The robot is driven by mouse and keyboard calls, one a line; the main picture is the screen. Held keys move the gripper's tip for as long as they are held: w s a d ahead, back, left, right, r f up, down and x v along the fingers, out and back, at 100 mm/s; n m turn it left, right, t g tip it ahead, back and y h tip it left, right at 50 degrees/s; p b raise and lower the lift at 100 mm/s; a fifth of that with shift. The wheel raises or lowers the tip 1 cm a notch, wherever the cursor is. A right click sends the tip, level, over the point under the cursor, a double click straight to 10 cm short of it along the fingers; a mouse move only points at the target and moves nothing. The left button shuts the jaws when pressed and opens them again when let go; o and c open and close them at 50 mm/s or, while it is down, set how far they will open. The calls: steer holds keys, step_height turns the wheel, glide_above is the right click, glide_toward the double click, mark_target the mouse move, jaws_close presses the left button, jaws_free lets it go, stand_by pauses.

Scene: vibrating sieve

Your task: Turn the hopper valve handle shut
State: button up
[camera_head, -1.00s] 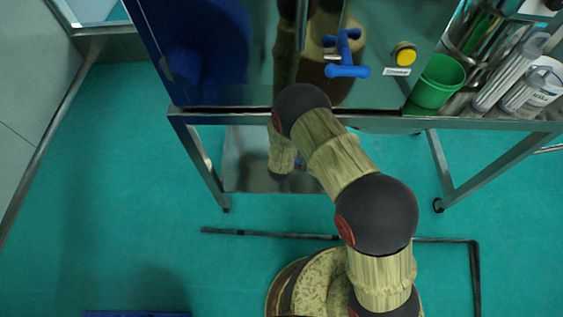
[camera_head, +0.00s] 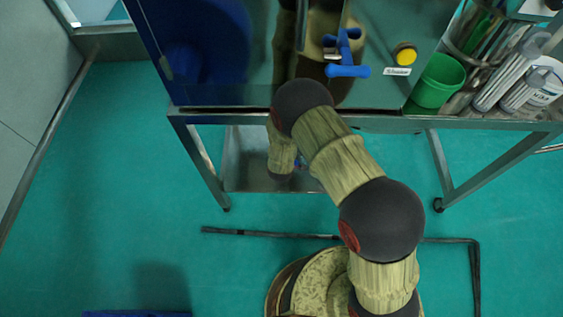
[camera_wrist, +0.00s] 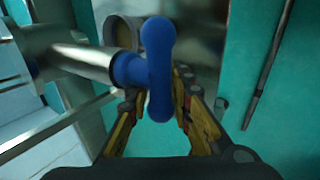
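In the wrist view the blue valve handle (camera_wrist: 158,65) is a rounded bar, close to upright in the picture, on a metal pipe (camera_wrist: 82,60) coming from the left. My gripper (camera_wrist: 157,92) has its yellow fingers apart, one on each side of the handle's lower part. The handle hides part of the fingers, so contact cannot be told. In the head view my gripper is hidden. A blue handle (camera_head: 348,71) shows on the shiny machine there; I cannot tell whether it is the same one.
The shiny steel machine (camera_head: 225,60) stands on a metal frame (camera_head: 205,160). A yellow button (camera_head: 405,54), a green cup (camera_head: 437,80) and bottles (camera_head: 525,88) are to its right. A dark rail (camera_head: 270,236) lies on the teal floor. Open floor (camera_head: 110,200) is at left.

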steer(key=v, duration=0.9)
steer(key=shift+r, duration=0.2)
steer(key=shift+s, duration=0.15)
